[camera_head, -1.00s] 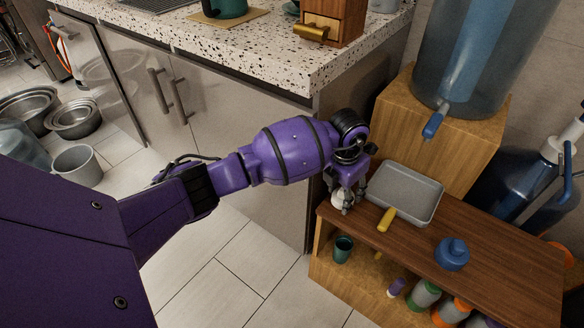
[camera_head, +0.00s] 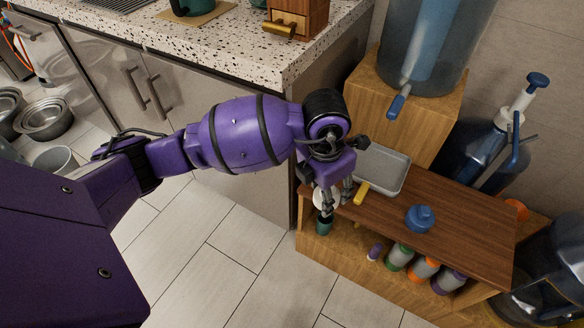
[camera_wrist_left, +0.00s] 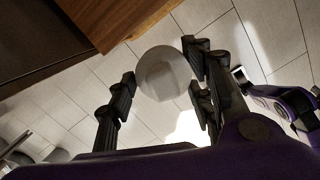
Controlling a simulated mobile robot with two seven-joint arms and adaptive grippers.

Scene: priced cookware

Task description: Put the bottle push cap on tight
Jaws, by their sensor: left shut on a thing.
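My left gripper (camera_head: 334,198) is by the left front edge of the wooden shelf unit. It is shut on a small white rounded thing (camera_head: 322,199), which I cannot clearly identify. In the left wrist view this white thing (camera_wrist_left: 163,73) sits between the fingers of the gripper (camera_wrist_left: 160,92), with floor tiles behind it. A blue cap-like piece with a raised knob (camera_head: 420,218) stands on the shelf top, apart from the gripper. I cannot tell which piece is the bottle push cap. My right gripper is not in view.
A grey tray (camera_head: 382,168) and a yellow-handled item (camera_head: 361,192) lie on the shelf top (camera_head: 470,226). A teal cup (camera_head: 324,226) is below the gripper, with several bottles (camera_head: 425,268) on the lower shelf. Large water jugs (camera_head: 548,290) stand right. Speckled counter (camera_head: 230,50) behind.

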